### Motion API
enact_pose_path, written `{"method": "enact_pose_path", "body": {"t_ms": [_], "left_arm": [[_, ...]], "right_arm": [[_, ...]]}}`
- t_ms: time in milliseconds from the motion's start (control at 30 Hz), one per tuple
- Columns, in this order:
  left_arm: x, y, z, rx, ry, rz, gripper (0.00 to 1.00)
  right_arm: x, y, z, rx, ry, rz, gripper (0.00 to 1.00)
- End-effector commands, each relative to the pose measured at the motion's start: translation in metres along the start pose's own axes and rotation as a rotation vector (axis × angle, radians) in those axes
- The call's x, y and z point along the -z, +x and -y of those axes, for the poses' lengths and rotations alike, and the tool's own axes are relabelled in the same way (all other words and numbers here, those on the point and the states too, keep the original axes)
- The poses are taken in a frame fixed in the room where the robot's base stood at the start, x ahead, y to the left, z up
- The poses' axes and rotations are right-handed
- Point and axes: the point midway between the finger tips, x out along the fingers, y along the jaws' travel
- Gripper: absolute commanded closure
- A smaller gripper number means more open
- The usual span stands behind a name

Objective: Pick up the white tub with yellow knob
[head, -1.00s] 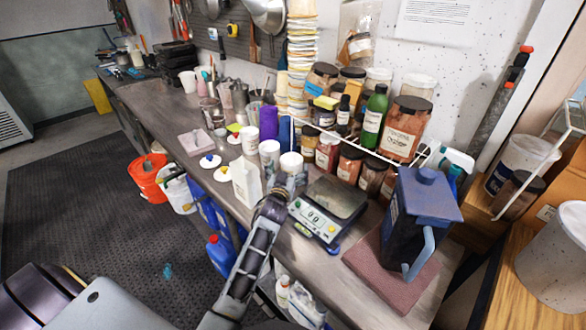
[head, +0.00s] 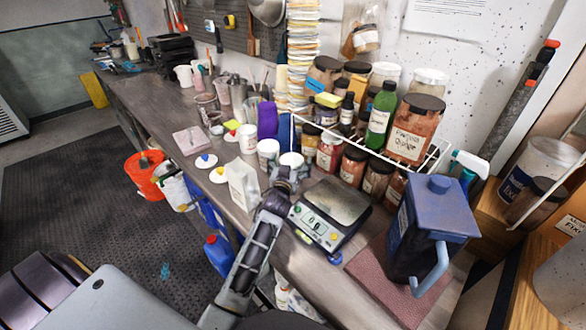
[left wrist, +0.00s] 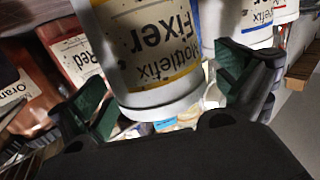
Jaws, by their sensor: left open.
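A white tub (head: 291,159) stands on the bench just beyond my left gripper (head: 289,180), which partly hides it. In the left wrist view this tub (left wrist: 150,50) is upside down, with a "Mottlefix Fixer" label and a yellow stripe. It sits between the spread fingers of my open left gripper (left wrist: 160,98); I cannot tell whether they touch it. No knob shows on it. A white disc-like lid with a yellow knob (head: 218,174) lies on the bench to the left. My right gripper is not in view.
Two similar white tubs (head: 268,152) (head: 248,138) stand to the left. A white carton (head: 243,184) stands close to my left arm. A scale (head: 330,213) is to the right, with a wire rack of jars (head: 352,168) behind. A dark blue jug (head: 425,228) stands at right.

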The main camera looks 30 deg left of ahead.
Motion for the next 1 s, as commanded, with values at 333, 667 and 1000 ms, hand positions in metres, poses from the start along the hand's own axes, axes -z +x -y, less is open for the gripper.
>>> {"method": "enact_pose_path", "body": {"t_ms": [333, 667, 1000], "left_arm": [[0.000, -0.001, -0.001, 0.001, -0.001, 0.000, 0.00], [0.000, -0.001, -0.001, 0.001, 0.000, 0.000, 0.08], [0.000, -0.001, -0.001, 0.001, 0.000, 0.000, 0.51]], "right_arm": [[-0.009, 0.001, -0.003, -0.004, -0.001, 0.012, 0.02], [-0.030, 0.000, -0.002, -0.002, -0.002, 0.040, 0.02], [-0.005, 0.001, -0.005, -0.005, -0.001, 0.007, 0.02]]}}
